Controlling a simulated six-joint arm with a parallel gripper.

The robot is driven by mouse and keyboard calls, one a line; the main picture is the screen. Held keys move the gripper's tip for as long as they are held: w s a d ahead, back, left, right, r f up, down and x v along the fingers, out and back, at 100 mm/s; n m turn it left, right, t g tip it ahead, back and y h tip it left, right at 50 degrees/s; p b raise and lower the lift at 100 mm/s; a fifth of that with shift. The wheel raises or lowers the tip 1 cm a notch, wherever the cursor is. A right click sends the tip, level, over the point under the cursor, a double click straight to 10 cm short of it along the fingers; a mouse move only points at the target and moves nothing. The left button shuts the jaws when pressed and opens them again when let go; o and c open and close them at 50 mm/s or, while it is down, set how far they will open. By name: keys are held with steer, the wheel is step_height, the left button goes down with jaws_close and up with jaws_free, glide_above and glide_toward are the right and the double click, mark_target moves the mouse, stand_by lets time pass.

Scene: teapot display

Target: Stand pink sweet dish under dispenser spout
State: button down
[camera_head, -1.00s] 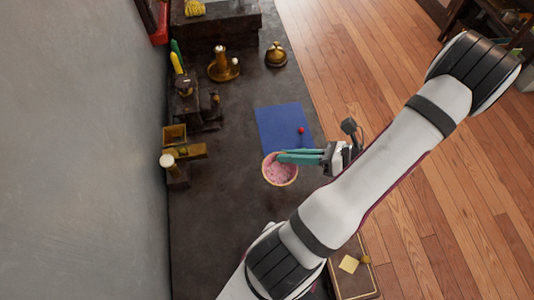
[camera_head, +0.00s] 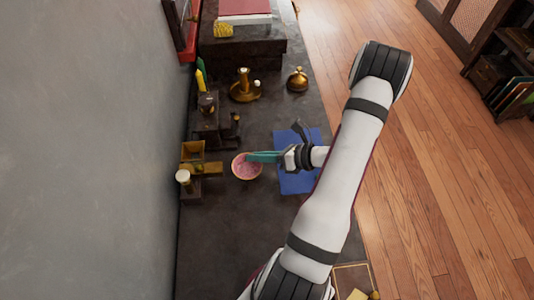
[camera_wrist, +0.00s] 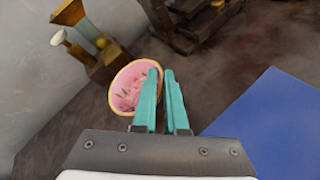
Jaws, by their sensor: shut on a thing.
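In the wrist view one teal finger of my gripper (camera_wrist: 162,72) reaches inside the dish (camera_wrist: 127,86) and the other is outside the wall. The brass dispenser (camera_head: 193,150) with its spout (camera_head: 209,169) is just left of the dish, with a small gap between. The dispenser also shows in the wrist view (camera_wrist: 86,30). I cannot tell whether the dish touches the counter.
A blue mat (camera_head: 291,182) lies right of the dish, partly under my arm. A dark stepped stand (camera_head: 206,130), a brass candle holder (camera_head: 245,88) and a brass bell (camera_head: 297,79) stand farther back. The counter (camera_head: 228,235) in front is clear.

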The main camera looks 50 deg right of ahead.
mark_target(238, 165)
step_height(238, 165, down, 2)
steer(key=shift+w+a+f, duration=0.15)
steer(key=shift+f, duration=0.15)
steer(key=shift+w+a, duration=2.5)
steer(key=shift+f, duration=0.25)
steer(key=c, duration=0.9)
jaws_free()
